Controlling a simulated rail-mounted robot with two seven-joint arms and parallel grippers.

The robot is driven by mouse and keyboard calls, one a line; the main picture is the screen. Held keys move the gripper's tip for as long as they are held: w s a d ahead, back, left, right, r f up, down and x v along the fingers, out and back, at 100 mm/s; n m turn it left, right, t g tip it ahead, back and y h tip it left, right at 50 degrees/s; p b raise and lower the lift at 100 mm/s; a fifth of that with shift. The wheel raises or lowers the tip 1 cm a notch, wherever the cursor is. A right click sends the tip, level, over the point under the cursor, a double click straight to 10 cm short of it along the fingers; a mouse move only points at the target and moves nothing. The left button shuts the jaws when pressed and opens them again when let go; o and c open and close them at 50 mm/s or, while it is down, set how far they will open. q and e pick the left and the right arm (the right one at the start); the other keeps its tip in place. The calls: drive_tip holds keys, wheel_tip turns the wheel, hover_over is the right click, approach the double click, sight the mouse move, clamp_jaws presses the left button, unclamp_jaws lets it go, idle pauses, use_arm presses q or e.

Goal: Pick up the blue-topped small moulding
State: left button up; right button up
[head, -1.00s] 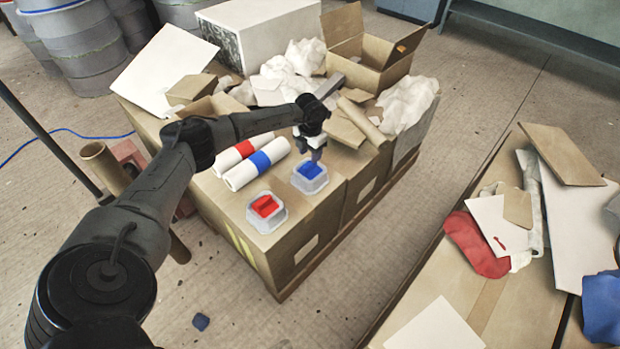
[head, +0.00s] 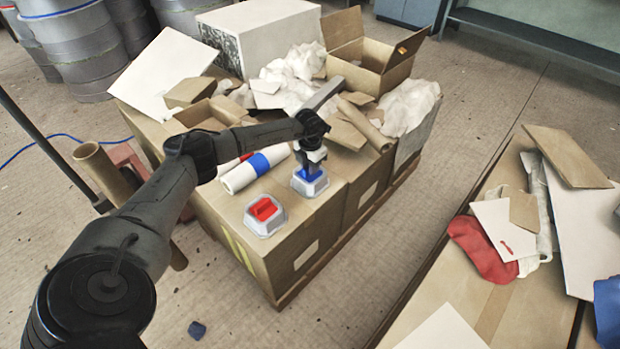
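The blue-topped small moulding (head: 309,188) is a pale tray-like piece with a blue top, near the front edge of the cardboard-box stack. My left gripper (head: 311,172) points down right over it, with its fingers at the blue top. The gripper hides much of that top, and I cannot tell whether the fingers are closed on it. A similar red-topped moulding (head: 265,214) sits to the left and nearer, apart from the gripper. My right gripper is not in view.
A white roll with a blue band (head: 255,167) lies left of the gripper, partly behind my arm. Crumpled white sheets (head: 408,104), a cardboard tube (head: 365,125) and an open box (head: 372,62) crowd the back. A second cluttered surface (head: 470,285) stands at right.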

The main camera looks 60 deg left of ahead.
use_arm(q)
clamp_jaws()
idle(0.4)
